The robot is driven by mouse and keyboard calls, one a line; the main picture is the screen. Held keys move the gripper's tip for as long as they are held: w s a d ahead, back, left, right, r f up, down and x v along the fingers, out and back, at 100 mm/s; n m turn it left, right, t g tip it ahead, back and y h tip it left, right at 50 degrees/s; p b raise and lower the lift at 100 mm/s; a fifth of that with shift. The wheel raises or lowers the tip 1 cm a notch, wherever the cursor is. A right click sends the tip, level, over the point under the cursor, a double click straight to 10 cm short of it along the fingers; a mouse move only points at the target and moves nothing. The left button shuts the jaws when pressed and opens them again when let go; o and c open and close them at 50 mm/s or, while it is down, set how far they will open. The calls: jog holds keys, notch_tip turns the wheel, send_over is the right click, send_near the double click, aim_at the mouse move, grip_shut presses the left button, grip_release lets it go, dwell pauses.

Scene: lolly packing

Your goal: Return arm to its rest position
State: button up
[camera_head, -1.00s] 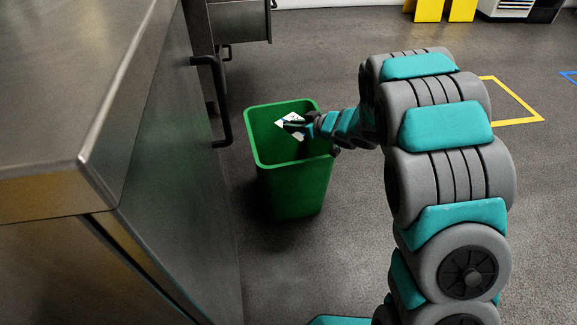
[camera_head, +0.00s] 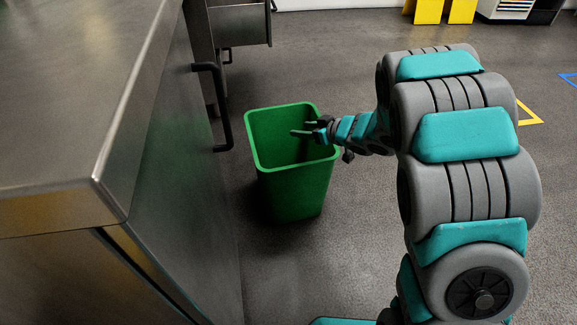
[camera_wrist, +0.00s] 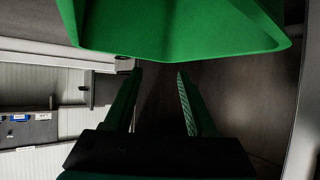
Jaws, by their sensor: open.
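My gripper (camera_head: 304,129) is open and empty, at the right rim of the green bin in the head view. Its two fingers point left over the bin's opening. In the wrist view my gripper (camera_wrist: 158,85) shows its two fingers spread apart with nothing between them. My teal and grey arm reaches in from the right side of the head view. The green bin (camera_head: 296,192) stands upright on the floor. In the wrist view the green bin (camera_wrist: 170,30) fills the top. The bottom of the bin's inside is hidden.
A steel counter (camera_head: 80,95) with a dark handle (camera_head: 220,110) stands close on the left of the bin. Yellow posts (camera_head: 445,10) stand at the back. The grey floor (camera_head: 340,60) behind the bin is clear.

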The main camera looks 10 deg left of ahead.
jog(key=shift+v, duration=1.4)
